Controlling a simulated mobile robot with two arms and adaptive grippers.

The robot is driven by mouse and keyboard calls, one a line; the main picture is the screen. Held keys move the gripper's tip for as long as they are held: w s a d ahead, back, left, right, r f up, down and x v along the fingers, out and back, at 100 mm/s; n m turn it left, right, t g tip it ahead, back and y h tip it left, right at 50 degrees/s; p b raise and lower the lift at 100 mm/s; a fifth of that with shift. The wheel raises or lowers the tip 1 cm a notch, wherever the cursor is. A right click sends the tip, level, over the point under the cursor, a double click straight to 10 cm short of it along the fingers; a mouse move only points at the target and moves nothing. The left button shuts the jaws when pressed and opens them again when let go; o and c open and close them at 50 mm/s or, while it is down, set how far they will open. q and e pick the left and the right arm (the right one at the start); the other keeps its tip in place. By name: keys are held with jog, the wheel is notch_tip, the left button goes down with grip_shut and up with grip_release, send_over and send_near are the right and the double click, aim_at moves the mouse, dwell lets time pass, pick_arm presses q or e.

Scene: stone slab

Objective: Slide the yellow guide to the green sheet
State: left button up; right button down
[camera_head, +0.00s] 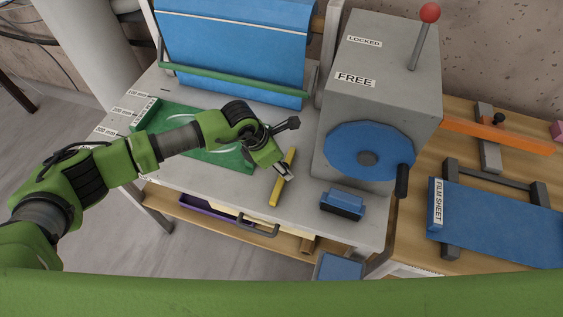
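The yellow guide (277,190) is a narrow bar on the grey slab, right of the green sheet (231,158), with a gap of bare slab between them. The sheet lies flat on the left part of the slab and is partly hidden under my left arm. My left gripper (286,171) reaches across the sheet, with its tip at the middle of the guide, covering part of it. Whether the tip touches or grips the guide cannot be told. My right gripper is not in view.
A grey box (376,95) labelled FREE and LOCKED, with a blue wheel (345,145) and red-knobbed lever (424,38), stands right of the guide. A blue block (342,202) sits near the slab's front edge. A blue panel (235,35) with a green bar (230,80) stands behind.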

pick_arm(q)
jog(key=shift+c, duration=0.4)
grip_shut()
jog(key=shift+w+a+f, duration=0.1)
jog(key=shift+w+a, duration=0.05)
jog(key=shift+a, duration=0.1)
jog(key=a+b, duration=0.1)
jog(key=a, duration=0.1)
jog(key=w+a+b, duration=0.1)
jog(key=a, duration=0.1)
jog(key=w+a+b, duration=0.1)
jog(key=a, duration=0.1)
jog(key=shift+a+b, duration=0.1)
jog(key=shift+b, duration=0.3)
jog(key=shift+a, duration=0.3)
jog(key=shift+w, duration=0.1)
jog(key=shift+o, duration=0.4)
grip_release()
